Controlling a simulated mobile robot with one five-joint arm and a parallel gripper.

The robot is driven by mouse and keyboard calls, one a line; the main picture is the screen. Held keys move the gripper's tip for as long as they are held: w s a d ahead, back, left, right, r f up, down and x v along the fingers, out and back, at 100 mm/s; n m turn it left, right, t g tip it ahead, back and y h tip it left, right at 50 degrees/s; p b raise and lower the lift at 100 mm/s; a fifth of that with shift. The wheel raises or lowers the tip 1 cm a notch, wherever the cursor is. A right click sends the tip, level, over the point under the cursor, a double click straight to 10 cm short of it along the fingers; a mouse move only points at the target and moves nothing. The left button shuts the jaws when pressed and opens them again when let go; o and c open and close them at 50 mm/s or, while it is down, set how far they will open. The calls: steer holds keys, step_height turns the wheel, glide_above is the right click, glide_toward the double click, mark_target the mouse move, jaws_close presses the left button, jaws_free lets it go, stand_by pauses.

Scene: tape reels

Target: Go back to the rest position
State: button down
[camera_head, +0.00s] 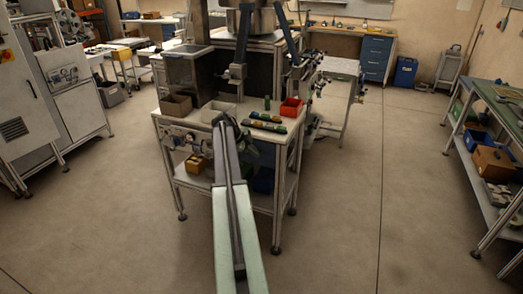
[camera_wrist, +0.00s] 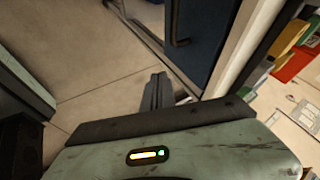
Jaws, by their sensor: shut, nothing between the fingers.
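My gripper (camera_wrist: 157,78) shows in the middle of the wrist view as dark narrow fingers, closed together, with nothing seen between them. In the head view my arm reaches forward from the bottom centre toward the work table (camera_head: 195,134). Its far end appears in front of the table's near side, and the gripper itself is hard to make out there. The wrist view is tilted and shows bare floor (camera_wrist: 100,65) behind the fingers.
A shelf bench (camera_head: 503,103) stands at right, a grey cabinet (camera_head: 75,95) at left. Floor between is clear.

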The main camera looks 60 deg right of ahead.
steer(key=v, duration=0.2)
steer(key=shift+w+a+r+p, duration=0.15)
steer(key=shift+r+p, duration=0.1)
steer(key=shift+p, duration=0.1)
